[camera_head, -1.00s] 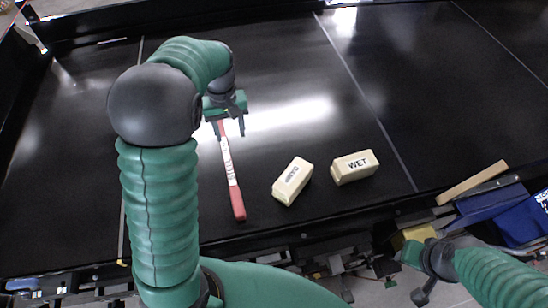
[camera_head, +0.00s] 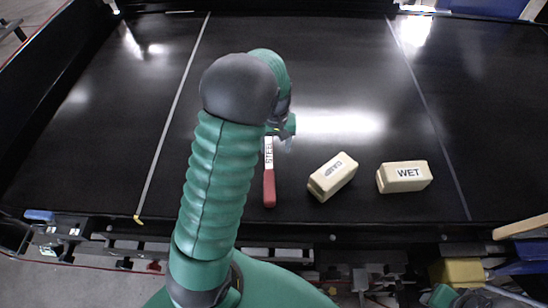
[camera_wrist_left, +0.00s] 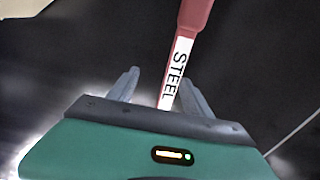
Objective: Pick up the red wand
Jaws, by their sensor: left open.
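The red wand (camera_head: 269,188) lies on the black conveyor with its red end toward me. Its white section reads STEEL, and its far part is hidden behind my left arm and gripper. My left gripper (camera_head: 284,142) is over the far part of the wand. In the left wrist view the gripper (camera_wrist_left: 159,77) is open, and the wand (camera_wrist_left: 177,70) runs between its fingers, closer to the right finger. I cannot tell the height gap. A bit of my right gripper (camera_head: 442,296) shows at the bottom right edge, its jaws unclear.
Two cream blocks lie right of the wand: one with a hard-to-read label (camera_head: 333,176) and one marked WET (camera_head: 404,177). The conveyor (camera_head: 100,130) is otherwise clear, with its front rail (camera_head: 330,230) nearest me.

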